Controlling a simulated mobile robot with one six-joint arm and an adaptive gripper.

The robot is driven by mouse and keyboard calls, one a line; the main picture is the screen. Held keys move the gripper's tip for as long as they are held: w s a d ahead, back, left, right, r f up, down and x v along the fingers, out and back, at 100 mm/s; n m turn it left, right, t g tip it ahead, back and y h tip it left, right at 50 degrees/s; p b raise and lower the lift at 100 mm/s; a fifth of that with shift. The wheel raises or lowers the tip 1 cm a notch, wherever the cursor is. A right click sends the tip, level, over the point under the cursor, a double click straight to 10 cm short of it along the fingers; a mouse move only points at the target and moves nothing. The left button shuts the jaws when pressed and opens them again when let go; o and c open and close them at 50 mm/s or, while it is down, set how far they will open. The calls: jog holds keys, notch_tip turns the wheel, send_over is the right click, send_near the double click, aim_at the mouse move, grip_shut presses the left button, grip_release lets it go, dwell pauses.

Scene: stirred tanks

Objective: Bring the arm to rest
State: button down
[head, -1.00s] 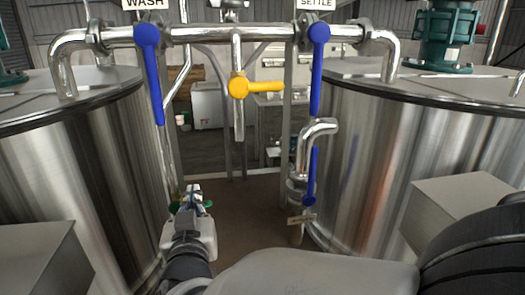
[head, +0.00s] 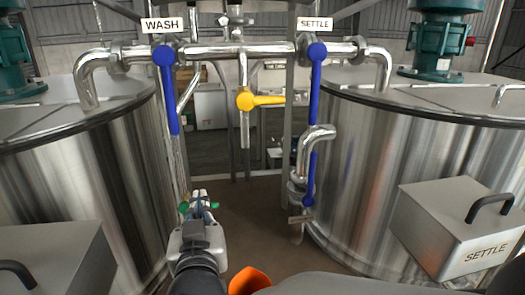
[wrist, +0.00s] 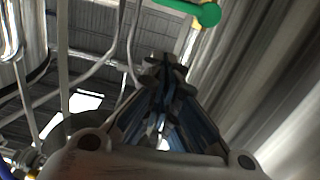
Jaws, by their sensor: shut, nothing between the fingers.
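My gripper (head: 199,197) is in front of the gap between the two tanks, low and left of centre in the head view, pointing away from me. In the wrist view my gripper (wrist: 165,68) shows with its fingers together and nothing between them. A green handle (wrist: 208,14) is beyond the fingertips in the wrist view. Green parts (head: 214,206) also show at both sides of the gripper in the head view; I cannot tell whether they touch it. The lower part of my arm runs along the bottom edge of the head view.
Steel tanks stand left (head: 80,170) and right (head: 430,165). A pipe (head: 215,52) joins them, with blue handles under WASH (head: 167,90) and SETTLE (head: 315,90) hanging down. A yellow handle (head: 266,100) points right. A SETTLE box (head: 445,235) with a black handle stands at right.

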jog(key=s+d+f+m+g+h, duration=0.1)
jog(key=s+d+f+g, duration=0.1)
jog(key=s+d+g, duration=0.2)
jog(key=s+d+f+m+g+h, duration=0.1)
jog(key=s+d+f+g, duration=0.2)
jog(key=s+d, duration=0.7)
jog(key=s+d+f+m+g+h, duration=0.1)
jog(key=s+d+g, duration=0.4)
jog(key=d, duration=1)
notch_tip(320, 180, down, 2)
jog(key=shift+s+f+h+p, duration=0.15)
jog(key=shift+s+h+p, duration=0.35)
jog(key=shift+s, duration=0.75)
